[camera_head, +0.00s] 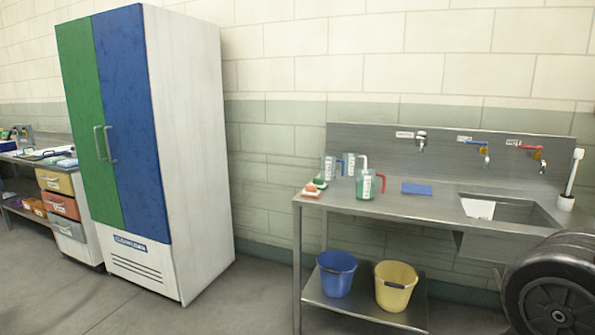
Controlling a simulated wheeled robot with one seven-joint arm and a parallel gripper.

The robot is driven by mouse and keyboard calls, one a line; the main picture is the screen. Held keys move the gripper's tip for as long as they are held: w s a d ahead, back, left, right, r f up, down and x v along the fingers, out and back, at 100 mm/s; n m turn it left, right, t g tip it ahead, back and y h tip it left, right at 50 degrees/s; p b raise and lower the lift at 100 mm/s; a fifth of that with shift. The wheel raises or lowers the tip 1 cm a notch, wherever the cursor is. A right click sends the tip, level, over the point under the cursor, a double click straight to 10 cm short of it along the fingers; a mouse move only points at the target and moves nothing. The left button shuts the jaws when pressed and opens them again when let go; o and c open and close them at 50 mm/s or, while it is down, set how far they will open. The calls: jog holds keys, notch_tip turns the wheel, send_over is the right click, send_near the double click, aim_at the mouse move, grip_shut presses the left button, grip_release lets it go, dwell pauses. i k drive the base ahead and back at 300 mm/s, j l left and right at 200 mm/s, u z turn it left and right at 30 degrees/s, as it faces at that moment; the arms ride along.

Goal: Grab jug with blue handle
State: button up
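A clear jug with a blue handle (328,169) stands upright on the left part of the steel sink counter (425,205), toward the wall. Its handle points right and is small in the picture. Beside it on the right is a clear jug with a white handle (350,164). Nearer the front edge stands a greenish jug with a red handle (365,186). All of them are apart from my arm.
Small red and green items (315,187) lie left of the jugs. A blue cloth (416,189) lies to the right, before the sink (497,209). A blue bucket (337,272) and a yellow bucket (396,287) stand on the lower shelf. A tall cabinet (190,150) stands left; floor between is clear.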

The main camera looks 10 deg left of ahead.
aim_at(328, 162)
jog(key=i+j+u, duration=0.1)
jog(key=i+u, duration=0.2)
jog(key=i, duration=0.2)
jog(key=i+u, duration=0.3)
jog(key=i, duration=0.25)
jog(key=i+l, duration=0.1)
jog(key=i, duration=0.55)
jog(key=i+l+u, duration=0.1)
jog(key=i, duration=0.5)
jog(key=i+l, duration=0.15)
jog(key=i, duration=0.5)
jog(key=i+l+u, duration=0.1)
jog(key=i, duration=0.55)
